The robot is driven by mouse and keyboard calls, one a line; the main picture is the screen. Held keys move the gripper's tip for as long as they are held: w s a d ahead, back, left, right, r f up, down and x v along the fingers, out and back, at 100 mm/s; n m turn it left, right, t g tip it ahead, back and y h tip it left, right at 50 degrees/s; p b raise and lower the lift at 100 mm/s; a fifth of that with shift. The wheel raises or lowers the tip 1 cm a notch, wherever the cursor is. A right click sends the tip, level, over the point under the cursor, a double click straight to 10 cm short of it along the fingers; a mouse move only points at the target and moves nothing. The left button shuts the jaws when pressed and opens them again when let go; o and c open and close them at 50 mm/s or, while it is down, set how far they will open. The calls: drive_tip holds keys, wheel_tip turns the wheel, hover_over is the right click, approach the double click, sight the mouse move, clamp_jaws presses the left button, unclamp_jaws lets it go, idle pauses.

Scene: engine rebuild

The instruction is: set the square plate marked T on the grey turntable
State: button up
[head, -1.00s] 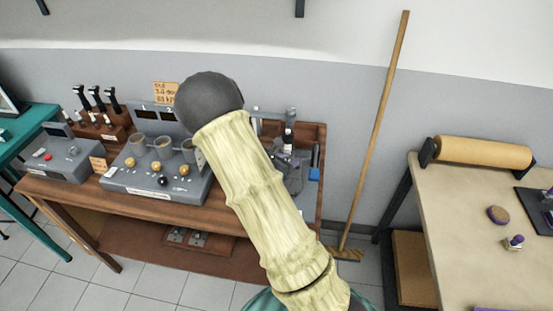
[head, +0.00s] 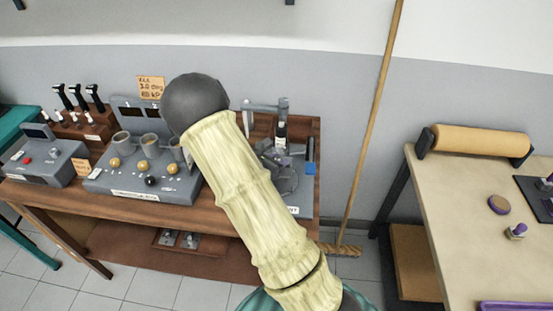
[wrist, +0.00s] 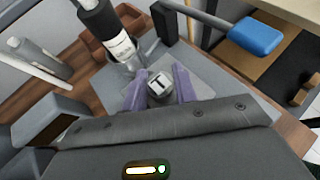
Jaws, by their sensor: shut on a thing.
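My gripper (wrist: 160,88) shows in the wrist view with two purple fingers, shut on a small piece marked T (wrist: 159,83). The T faces the camera and its lower part is hidden by the gripper body. Grey flat surface lies under and around the fingers. In the head view, the round grey turntable (head: 287,184) is on the right part of the wooden bench, and small purple spots of my gripper (head: 284,161) show over it. I cannot tell whether the piece touches the turntable.
A dark bottle with a white label (wrist: 115,42) stands close beyond the fingers. A blue-ended part (wrist: 256,36) is at the right. A grey console with cups (head: 140,185) stands left on the bench (head: 225,220). A broom (head: 372,110) leans on the wall.

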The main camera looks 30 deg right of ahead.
drive_tip(key=shift+f+b, duration=0.9)
drive_tip(key=shift+f, duration=0.75)
drive_tip(key=shift+s+f+b, duration=0.15)
drive_tip(key=shift+f+b, duration=0.05)
drive_tip(key=shift+b, duration=0.25)
drive_tip(key=shift+f+b, duration=0.8)
drive_tip(key=shift+b, duration=0.55)
idle(1.6)
drive_tip(key=o, duration=1.1)
drive_tip(key=shift+o, duration=0.2)
drive_tip(key=shift+r+p, duration=2.6)
drive_tip(key=shift+r, duration=1.15)
